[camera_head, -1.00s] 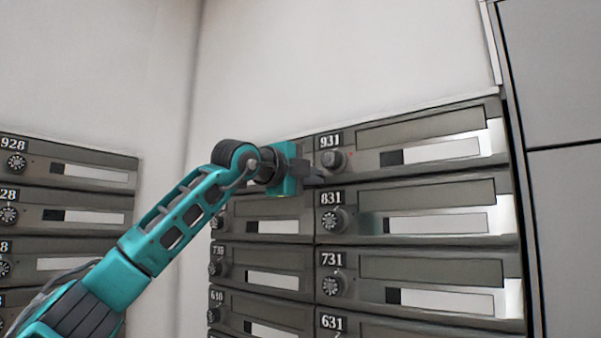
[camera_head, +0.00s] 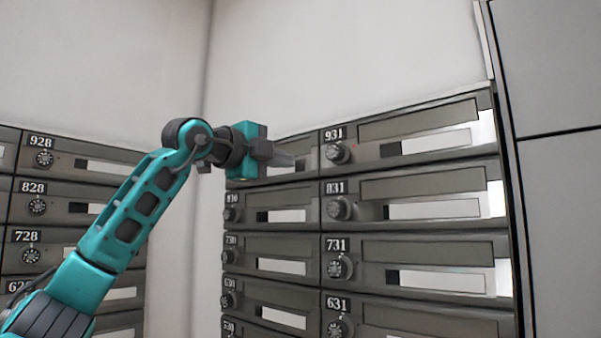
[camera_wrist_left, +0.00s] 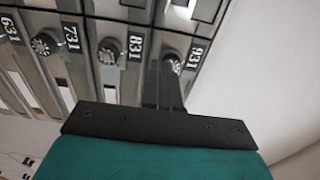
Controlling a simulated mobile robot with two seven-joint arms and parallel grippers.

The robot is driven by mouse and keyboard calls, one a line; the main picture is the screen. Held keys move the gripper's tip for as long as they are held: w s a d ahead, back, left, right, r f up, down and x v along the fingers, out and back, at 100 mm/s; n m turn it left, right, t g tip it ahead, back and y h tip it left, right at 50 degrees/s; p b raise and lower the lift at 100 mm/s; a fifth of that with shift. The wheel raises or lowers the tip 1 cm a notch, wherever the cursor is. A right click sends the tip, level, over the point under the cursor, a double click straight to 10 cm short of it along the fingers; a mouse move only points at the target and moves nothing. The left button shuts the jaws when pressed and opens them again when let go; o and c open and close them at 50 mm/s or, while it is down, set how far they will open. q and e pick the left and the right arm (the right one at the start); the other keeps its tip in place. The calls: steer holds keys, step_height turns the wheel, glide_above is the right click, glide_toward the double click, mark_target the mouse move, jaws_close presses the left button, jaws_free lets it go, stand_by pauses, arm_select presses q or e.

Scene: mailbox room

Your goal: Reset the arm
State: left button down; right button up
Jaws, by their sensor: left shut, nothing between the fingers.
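My left arm (camera_head: 125,222) is teal and black and reaches up from the lower left of the head view. My left gripper (camera_head: 288,159) points right, in front of the top mailbox row and left of the 931 dial (camera_head: 337,153). It is shut and empty. In the left wrist view the gripper's dark fingers (camera_wrist_left: 163,85) lie together, and the 931 dial (camera_wrist_left: 172,63) shows just beyond their tips. A gap seems to lie between the fingers and the mailbox fronts. My right gripper is not in view.
Grey mailboxes with numbered dials, such as 831 (camera_head: 340,208) and 731 (camera_head: 340,268), fill the right wall. Another bank (camera_head: 70,211) stands at the left. The pale wall (camera_head: 340,60) above is bare. A grey panel (camera_head: 555,180) is at the far right.

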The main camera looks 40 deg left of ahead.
arm_select(q)
steer(key=s, duration=0.3)
steer(key=shift+s+r, duration=0.1)
